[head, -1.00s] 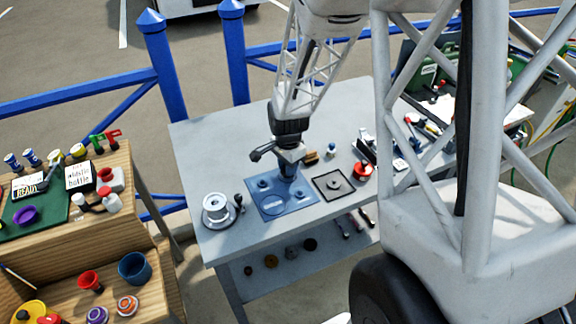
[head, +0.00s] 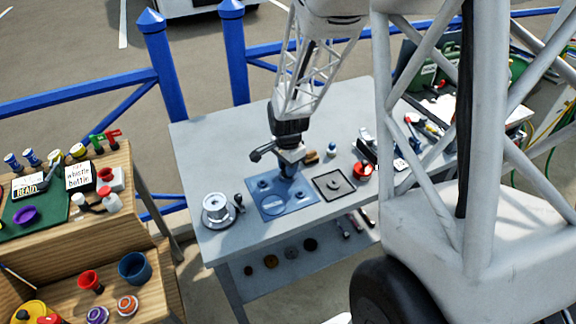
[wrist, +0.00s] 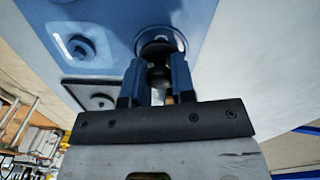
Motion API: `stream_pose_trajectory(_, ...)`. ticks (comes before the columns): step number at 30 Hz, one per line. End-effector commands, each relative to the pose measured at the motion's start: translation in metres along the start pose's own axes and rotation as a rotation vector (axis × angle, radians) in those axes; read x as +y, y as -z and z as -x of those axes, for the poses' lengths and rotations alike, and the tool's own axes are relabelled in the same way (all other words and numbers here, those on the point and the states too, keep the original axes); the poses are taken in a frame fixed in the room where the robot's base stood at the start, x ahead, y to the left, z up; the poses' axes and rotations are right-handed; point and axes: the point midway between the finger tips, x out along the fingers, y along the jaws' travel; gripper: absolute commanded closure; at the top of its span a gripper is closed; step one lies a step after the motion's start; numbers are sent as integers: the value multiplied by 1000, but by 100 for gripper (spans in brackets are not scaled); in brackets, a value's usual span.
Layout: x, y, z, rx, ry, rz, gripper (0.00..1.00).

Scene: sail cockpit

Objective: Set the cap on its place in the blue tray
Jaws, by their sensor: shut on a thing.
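The blue tray (head: 268,206) lies flat on the grey table, with round places in it. My gripper (head: 287,176) points down over the tray's back right part. In the wrist view my gripper (wrist: 158,75) has its two blue fingers shut on a dark, rounded, knobbed piece, which I take to be the cap (wrist: 156,51). The cap stands in front of a round ring in the blue tray (wrist: 120,22). I cannot tell whether it touches the tray. In the head view the fingers hide the cap.
The table's back left is clear.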

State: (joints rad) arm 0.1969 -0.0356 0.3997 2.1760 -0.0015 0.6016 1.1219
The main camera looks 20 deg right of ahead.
Motion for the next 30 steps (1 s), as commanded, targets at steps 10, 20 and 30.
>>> stream_pose_trajectory(10, 0, 0, -5, 0, 0, 0, 99)
stream_pose_trajectory(20, 0, 0, -9, 0, 0, 0, 99)
stream_pose_trajectory(30, 0, 0, -11, 0, 0, 0, 66)
